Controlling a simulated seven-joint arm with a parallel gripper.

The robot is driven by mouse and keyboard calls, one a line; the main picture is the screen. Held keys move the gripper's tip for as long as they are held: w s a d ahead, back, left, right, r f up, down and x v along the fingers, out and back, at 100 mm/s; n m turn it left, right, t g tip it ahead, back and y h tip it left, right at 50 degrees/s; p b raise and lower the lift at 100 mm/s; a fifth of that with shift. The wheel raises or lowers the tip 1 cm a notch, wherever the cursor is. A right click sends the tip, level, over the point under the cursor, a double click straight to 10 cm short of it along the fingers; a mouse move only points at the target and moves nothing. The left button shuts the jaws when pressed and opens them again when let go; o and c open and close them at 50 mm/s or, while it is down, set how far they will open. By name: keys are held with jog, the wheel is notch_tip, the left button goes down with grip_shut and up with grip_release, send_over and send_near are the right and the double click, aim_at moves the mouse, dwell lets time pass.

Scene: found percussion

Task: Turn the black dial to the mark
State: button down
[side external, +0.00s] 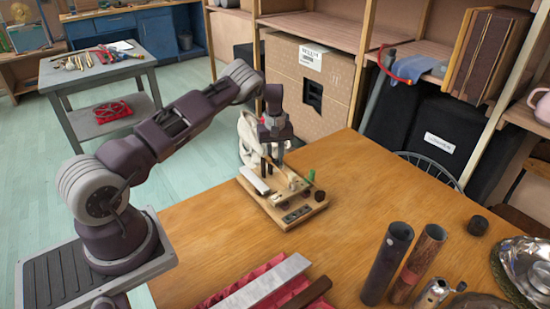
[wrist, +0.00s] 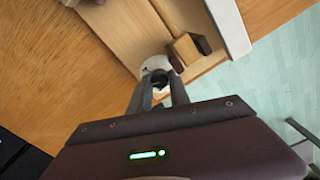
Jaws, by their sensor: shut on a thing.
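The black dial (wrist: 158,78) sits on a round white disc (wrist: 150,64) on a wooden board, which shows in the wrist view (wrist: 108,28) and in the side external view (side external: 291,219). My gripper (wrist: 159,83) is shut on the dial, with one finger on either side of it. In the side external view my gripper (side external: 271,168) points down at the far side of the board, and the dial is too small and covered to make out there. I cannot make out the mark in either view.
The board also carries a white bar (side external: 254,181), a green piece (side external: 311,175), a dark knob (side external: 320,196) and a dark strip. In the wrist view a wooden block (wrist: 186,50) stands close to the dial. Tall tubes (side external: 387,264) stand at the table's front right.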

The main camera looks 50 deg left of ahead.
jog(key=shift+m, duration=0.3)
jog(key=m, duration=0.3)
jog(key=shift+m, duration=2.1)
jog(key=c, duration=1.2)
grip_release()
